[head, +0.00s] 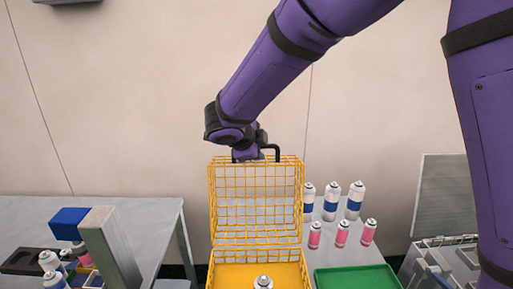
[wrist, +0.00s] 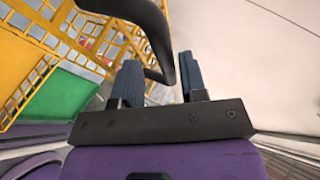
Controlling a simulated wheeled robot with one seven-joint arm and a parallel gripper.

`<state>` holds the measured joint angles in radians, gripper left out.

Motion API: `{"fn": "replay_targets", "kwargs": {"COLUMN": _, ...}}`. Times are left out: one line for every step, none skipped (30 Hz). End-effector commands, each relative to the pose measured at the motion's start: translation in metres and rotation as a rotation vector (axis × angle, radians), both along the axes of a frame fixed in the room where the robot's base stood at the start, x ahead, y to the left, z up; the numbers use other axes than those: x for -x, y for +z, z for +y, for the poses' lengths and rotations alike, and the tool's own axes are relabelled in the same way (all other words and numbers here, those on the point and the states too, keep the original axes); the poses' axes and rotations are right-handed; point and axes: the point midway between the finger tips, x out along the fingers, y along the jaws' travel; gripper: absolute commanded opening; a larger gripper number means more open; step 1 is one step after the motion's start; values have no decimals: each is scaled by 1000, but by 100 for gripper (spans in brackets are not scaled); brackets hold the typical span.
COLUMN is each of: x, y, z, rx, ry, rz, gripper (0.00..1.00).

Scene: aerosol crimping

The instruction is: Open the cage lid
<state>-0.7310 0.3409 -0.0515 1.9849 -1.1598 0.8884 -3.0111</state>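The yellow wire cage (head: 258,275) stands at the bottom centre of the head view. Its mesh lid (head: 256,200) stands raised, close to upright, at the back of the cage. A black handle (head: 277,152) sits at the lid's top edge. In the wrist view the lid (wrist: 75,35) is at the upper left, and the curved black handle (wrist: 160,40) reaches down between my gripper's (wrist: 157,78) two fingers. The fingers are apart, with a gap around the handle. An aerosol can (head: 263,282) is in the cage.
Several cans with blue or pink bands (head: 341,233) stand right of the cage. A green tray (head: 357,278) is at the front right. At left, a table (head: 150,212) holds a grey block with a blue part (head: 70,222) and more cans. A grey open case (head: 443,240) is at far right.

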Motion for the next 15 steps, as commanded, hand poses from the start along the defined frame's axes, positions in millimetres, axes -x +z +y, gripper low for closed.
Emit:
{"fn": "replay_targets", "kwargs": {"x": 0, "y": 0, "z": 0, "rx": -1, "ry": -1, "rz": 0, "gripper": 39}}
{"fn": "replay_targets", "kwargs": {"x": 0, "y": 0, "z": 0, "rx": -1, "ry": -1, "rz": 0, "gripper": 39}}
{"fn": "replay_targets", "kwargs": {"x": 0, "y": 0, "z": 0, "rx": -1, "ry": -1, "rz": 0, "gripper": 39}}
{"fn": "replay_targets", "kwargs": {"x": 0, "y": 1, "z": 0, "rx": 0, "ry": 0, "rz": -1, "gripper": 39}}
{"fn": "replay_targets", "kwargs": {"x": 0, "y": 1, "z": 0, "rx": -1, "ry": -1, "rz": -2, "gripper": 39}}
{"fn": "replay_targets", "kwargs": {"x": 0, "y": 1, "z": 0, "rx": -1, "ry": -1, "rz": -1, "gripper": 39}}
{"fn": "replay_targets", "kwargs": {"x": 1, "y": 2, "z": 0, "rx": -1, "ry": -1, "rz": -1, "gripper": 39}}
{"fn": "replay_targets", "kwargs": {"x": 1, "y": 2, "z": 1, "rx": -2, "ry": -1, "rz": -1, "gripper": 39}}
{"fn": "replay_targets", "kwargs": {"x": 2, "y": 3, "z": 1, "rx": -3, "ry": -1, "rz": -1, "gripper": 39}}
{"fn": "replay_targets", "kwargs": {"x": 3, "y": 5, "z": 2, "rx": -3, "ry": -1, "rz": -1, "gripper": 39}}
{"fn": "replay_targets", "kwargs": {"x": 5, "y": 6, "z": 3, "rx": -3, "ry": -1, "rz": -1, "gripper": 39}}
{"fn": "replay_targets", "kwargs": {"x": 7, "y": 8, "z": 4, "rx": -4, "ry": -2, "rz": -1, "gripper": 39}}
{"fn": "replay_targets", "kwargs": {"x": 8, "y": 10, "z": 5, "rx": -4, "ry": -2, "rz": -1, "gripper": 39}}
{"fn": "replay_targets", "kwargs": {"x": 10, "y": 12, "z": 6, "rx": -4, "ry": -2, "rz": -1, "gripper": 39}}
{"fn": "replay_targets", "kwargs": {"x": 13, "y": 15, "z": 8, "rx": -3, "ry": -3, "rz": -1, "gripper": 39}}
